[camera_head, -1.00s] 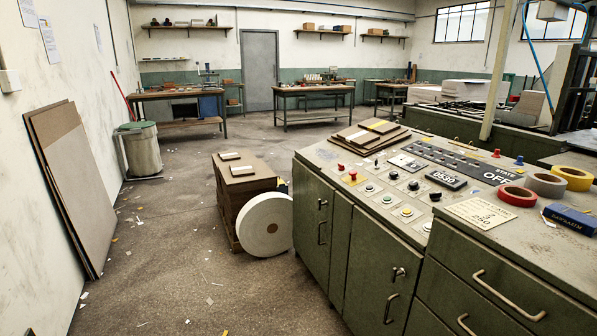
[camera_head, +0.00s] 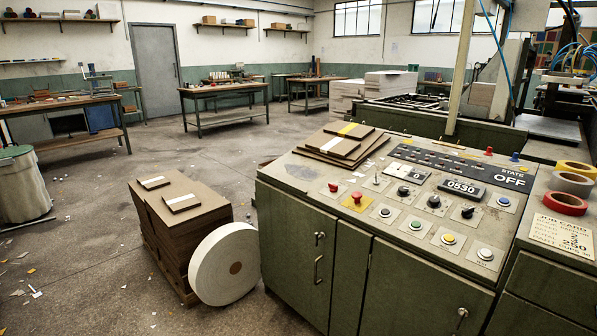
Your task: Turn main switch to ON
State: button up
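The control panel (camera_head: 300,168) is the sloped grey top of a green cabinet at centre right. Its state display (camera_head: 510,180) reads OFF. The panel carries a red mushroom button on a yellow plate (camera_head: 356,198), black rotary knobs (camera_head: 434,202), a small toggle (camera_head: 376,181) and several round push buttons (camera_head: 447,239). A counter (camera_head: 462,189) shows 0530. The labels beside the knobs are too small to read, so I cannot tell which control is the main switch. My gripper is not in view.
Brown boards (camera_head: 340,147) lie on the panel's back left. Tape rolls (camera_head: 566,203) and a job card (camera_head: 563,232) lie to the right. A stack of board (camera_head: 183,225) and a white roll (camera_head: 225,263) stand left of the cabinet. The floor further left is mostly clear.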

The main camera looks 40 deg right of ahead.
aim_at(333, 188)
jog(key=i+z, duration=0.15)
jog(key=i, duration=0.45)
jog(key=i+j+z, duration=0.1)
jog(key=i, duration=0.5)
jog(key=i+j+z, duration=0.15)
jog(key=i, duration=0.45)
jog(key=j, duration=0.1)
